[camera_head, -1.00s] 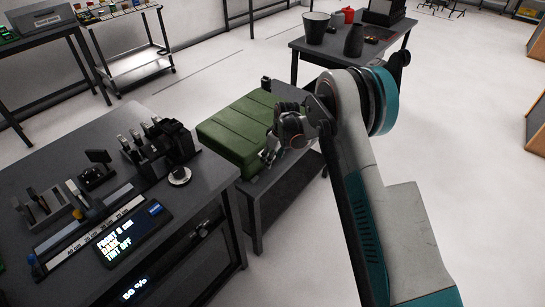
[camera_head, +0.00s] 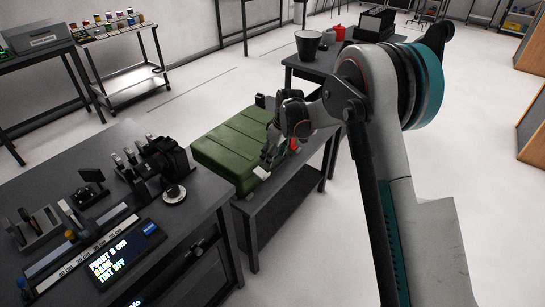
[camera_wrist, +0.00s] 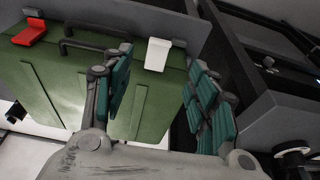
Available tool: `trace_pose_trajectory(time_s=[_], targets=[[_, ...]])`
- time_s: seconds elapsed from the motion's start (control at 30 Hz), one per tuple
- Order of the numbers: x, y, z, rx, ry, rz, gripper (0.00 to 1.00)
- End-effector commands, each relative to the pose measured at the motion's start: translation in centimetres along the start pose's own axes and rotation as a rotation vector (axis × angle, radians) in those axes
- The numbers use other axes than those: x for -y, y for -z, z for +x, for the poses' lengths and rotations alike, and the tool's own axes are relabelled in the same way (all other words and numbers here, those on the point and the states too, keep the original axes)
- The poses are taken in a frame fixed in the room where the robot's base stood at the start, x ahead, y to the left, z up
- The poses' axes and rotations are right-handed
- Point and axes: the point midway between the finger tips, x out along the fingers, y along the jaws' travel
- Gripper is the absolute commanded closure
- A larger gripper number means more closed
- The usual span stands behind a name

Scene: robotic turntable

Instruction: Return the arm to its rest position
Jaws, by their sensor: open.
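My gripper (camera_head: 269,158) is in front of the right side of a green ribbed case (camera_head: 228,147) in the head view. In the wrist view my gripper (camera_wrist: 165,95) has its two teal-padded fingers spread apart with nothing between them. The green case (camera_wrist: 60,95) lies beyond the fingers in that view, with a dark handle (camera_wrist: 84,42), a white latch (camera_wrist: 158,54) and a red latch (camera_wrist: 31,33) along its edge. I cannot tell whether the fingers touch it. My arm is bent, with its elbow high at the right.
The case lies on a low dark table (camera_head: 284,190). A workbench (camera_head: 205,195) with instruments and a display (camera_head: 123,254) stands to the left. Behind is a table (camera_head: 305,68) with a dark pot (camera_head: 307,44) and a red container (camera_head: 340,32). Floor at right is open.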

Motion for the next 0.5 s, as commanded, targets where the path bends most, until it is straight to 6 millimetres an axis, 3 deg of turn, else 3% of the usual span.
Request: trace_pose_trajectory(time_s=[0.33, 0.5], targets=[[0.0, 0.0, -0.1, 0.000, -0.001, 0.002, 0.47], [0.1, -0.7, -3.1, -0.009, -0.019, 0.037, 0.47]])
